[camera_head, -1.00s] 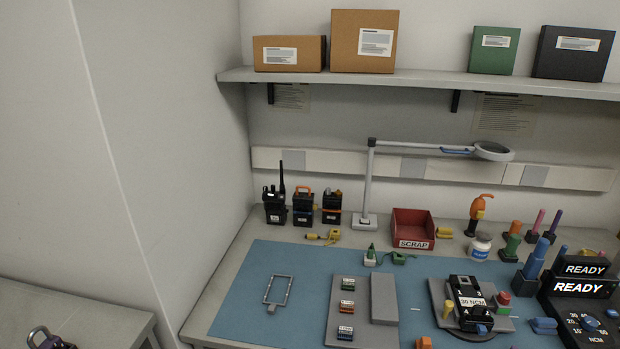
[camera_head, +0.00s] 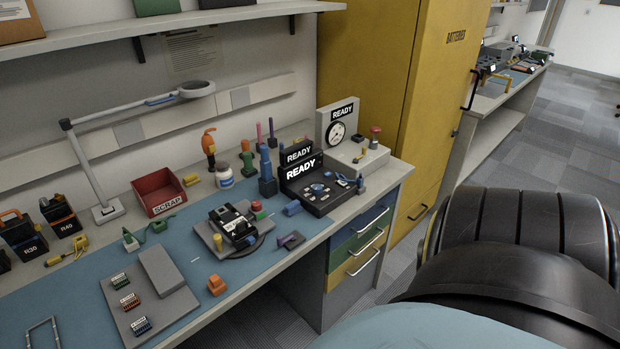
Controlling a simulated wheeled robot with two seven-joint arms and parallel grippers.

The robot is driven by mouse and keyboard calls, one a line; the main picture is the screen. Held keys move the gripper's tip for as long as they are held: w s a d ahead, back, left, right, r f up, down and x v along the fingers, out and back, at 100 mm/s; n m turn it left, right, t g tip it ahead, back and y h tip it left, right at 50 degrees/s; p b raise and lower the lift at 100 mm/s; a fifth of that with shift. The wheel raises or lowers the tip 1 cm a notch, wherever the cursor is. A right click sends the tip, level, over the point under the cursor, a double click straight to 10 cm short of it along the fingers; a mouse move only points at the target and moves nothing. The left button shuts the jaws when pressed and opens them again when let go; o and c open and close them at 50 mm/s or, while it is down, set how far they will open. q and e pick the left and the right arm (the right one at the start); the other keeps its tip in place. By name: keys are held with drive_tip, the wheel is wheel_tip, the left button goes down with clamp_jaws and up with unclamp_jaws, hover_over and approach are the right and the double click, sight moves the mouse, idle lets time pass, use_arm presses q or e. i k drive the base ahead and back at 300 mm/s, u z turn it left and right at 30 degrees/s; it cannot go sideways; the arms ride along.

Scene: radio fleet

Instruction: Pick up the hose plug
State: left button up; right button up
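I cannot tell for certain which piece is the hose plug. A small purple-grey piece (camera_head: 290,240) lies on the blue mat near the bench's front edge, beside the black radio fixture (camera_head: 234,226). A dark hose or cable curves between the fixture and this piece; whether they join is too small to tell. Neither gripper is in view.
A red SCRAP bin (camera_head: 160,192), a lamp (camera_head: 105,209) and a white jar (camera_head: 224,176) stand toward the back. A gauge box (camera_head: 338,130) stands at the bench's right end. Drawers (camera_head: 357,246) are below. A yellow cabinet (camera_head: 395,90) stands beyond, with open floor at right.

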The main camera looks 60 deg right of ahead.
sight(359, 183)
drive_tip(key=z, duration=2.2)
